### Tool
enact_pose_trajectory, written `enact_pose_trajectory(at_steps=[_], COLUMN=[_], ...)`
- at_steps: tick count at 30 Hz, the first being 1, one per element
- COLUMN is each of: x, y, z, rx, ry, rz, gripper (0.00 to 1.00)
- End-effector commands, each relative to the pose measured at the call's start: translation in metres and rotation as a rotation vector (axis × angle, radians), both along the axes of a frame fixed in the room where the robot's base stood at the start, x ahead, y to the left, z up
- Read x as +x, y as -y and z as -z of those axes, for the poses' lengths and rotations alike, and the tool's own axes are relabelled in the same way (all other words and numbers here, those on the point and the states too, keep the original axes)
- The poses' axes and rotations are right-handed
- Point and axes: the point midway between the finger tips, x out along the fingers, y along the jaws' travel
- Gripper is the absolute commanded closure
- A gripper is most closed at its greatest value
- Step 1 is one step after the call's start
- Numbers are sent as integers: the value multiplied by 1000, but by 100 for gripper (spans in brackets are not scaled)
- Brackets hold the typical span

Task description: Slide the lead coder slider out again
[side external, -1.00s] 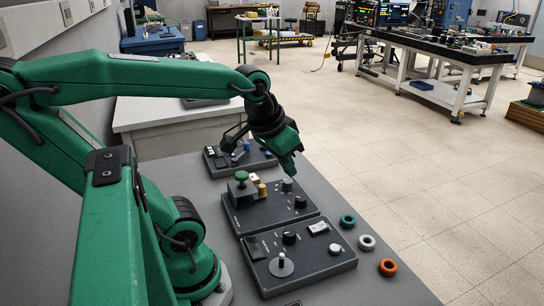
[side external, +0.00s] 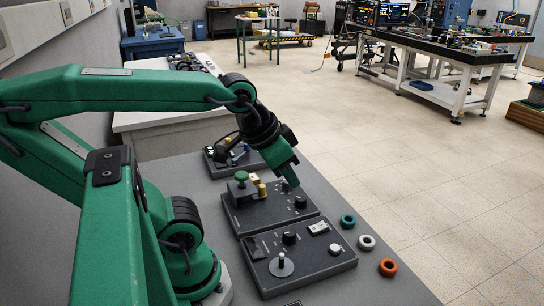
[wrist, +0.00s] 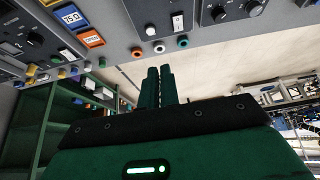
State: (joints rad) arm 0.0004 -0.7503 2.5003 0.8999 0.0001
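I cannot tell for sure which part is the lead coder slider. The middle dark control box (side external: 262,222) carries a green-topped knob (side external: 241,178), small yellow parts (side external: 256,186) and a black knob (side external: 300,202). My gripper (side external: 292,184) points down over the right rear part of this box and covers what stands behind its tip. Whether it touches anything there is unclear. In the wrist view, the two fingers of my gripper (wrist: 160,86) are close together with nothing visible between them.
A nearer box (side external: 280,275) holds a dial, a knob and switches. A teal ring (side external: 347,221), a white ring (side external: 367,242) and an orange ring (side external: 388,267) lie at the table's right edge. A third box (side external: 222,168) stands behind. The wrist view shows an orange OPEN label (wrist: 91,40).

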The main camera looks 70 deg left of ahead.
Motion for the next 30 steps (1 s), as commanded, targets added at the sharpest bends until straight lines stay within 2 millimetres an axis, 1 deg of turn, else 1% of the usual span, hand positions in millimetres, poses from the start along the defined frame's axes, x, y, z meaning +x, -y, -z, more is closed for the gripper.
enact_pose_trajectory(at_steps=[1,3,5,6,11,14,22,30], x=[0,1,2,3,12,20,41,50], y=[0,-1,-3,-5,-18,-31,-83,-142], z=[0,0,0,1,4,8,27,55], rx=[0,1,3,5,19,29,44,26], ry=[0,-3,-7,-12,-50,-86,-204,-323], rz=[-1,-3,-6,-10,-34,-56,-123,-183], gripper=[86,72,61,58,58,58,58,58])
